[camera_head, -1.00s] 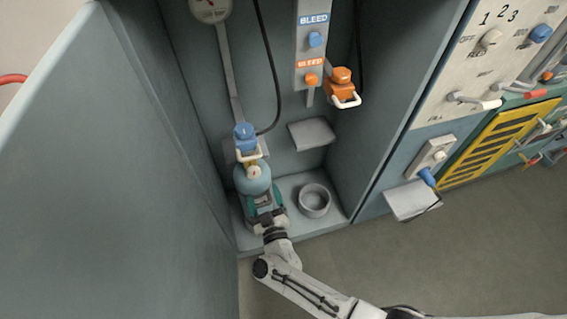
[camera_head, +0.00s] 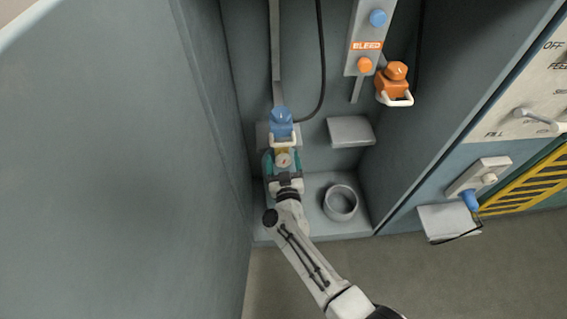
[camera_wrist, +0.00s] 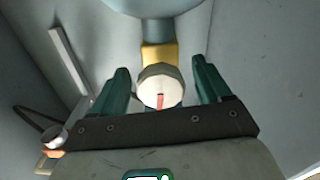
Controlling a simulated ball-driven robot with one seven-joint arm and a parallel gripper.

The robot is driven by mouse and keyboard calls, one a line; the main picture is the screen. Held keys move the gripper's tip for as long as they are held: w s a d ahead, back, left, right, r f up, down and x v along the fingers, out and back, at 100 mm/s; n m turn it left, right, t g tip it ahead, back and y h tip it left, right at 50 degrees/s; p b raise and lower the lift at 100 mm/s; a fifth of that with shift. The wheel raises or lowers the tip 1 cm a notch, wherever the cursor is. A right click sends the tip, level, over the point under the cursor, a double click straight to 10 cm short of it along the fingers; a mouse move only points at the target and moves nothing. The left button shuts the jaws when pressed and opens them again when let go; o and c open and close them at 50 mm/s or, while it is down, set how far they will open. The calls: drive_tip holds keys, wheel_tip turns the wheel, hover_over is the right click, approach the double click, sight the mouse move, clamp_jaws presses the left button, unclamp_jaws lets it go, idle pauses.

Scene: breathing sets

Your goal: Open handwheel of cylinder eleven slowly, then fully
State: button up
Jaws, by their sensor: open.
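A round off-white knob, the handwheel (camera_wrist: 160,86), has a red mark on its face and sits on a brass-yellow valve (camera_wrist: 158,53). Part of the pale blue cylinder (camera_wrist: 150,8) shows beyond the valve in the wrist view. My gripper (camera_wrist: 160,70) is open, with one teal finger on each side of the handwheel. Gaps show between the knob and both fingers. In the head view my gripper (camera_head: 283,154) surrounds the small handwheel (camera_head: 283,160), below a blue connector (camera_head: 281,123) with a white handle. My gripper and arm hide the cylinder there; no number eleven is readable.
The bay's left wall (camera_head: 215,150) stands close beside my arm. A grey ring-shaped cup (camera_head: 340,203) is on the bay floor to the right, below a small grey shelf (camera_head: 350,131). An orange connector (camera_head: 394,82) hangs higher right. Open floor lies in front.

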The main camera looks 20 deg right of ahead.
drive_tip(key=shift+w, duration=0.1)
drive_tip(key=shift+c, duration=0.3)
drive_tip(key=c, duration=0.9)
drive_tip(key=shift+r+n+p, duration=0.15)
drive_tip(key=shift+n+p, duration=0.35)
drive_tip(key=shift+p, duration=0.25)
drive_tip(key=shift+n, duration=0.4)
drive_tip(key=o, duration=1)
drive_tip(key=shift+c, duration=0.2)
drive_tip(key=p+v, duration=0.5)
drive_tip(key=v, duration=0.5)
drive_tip(key=shift+s, duration=0.4)
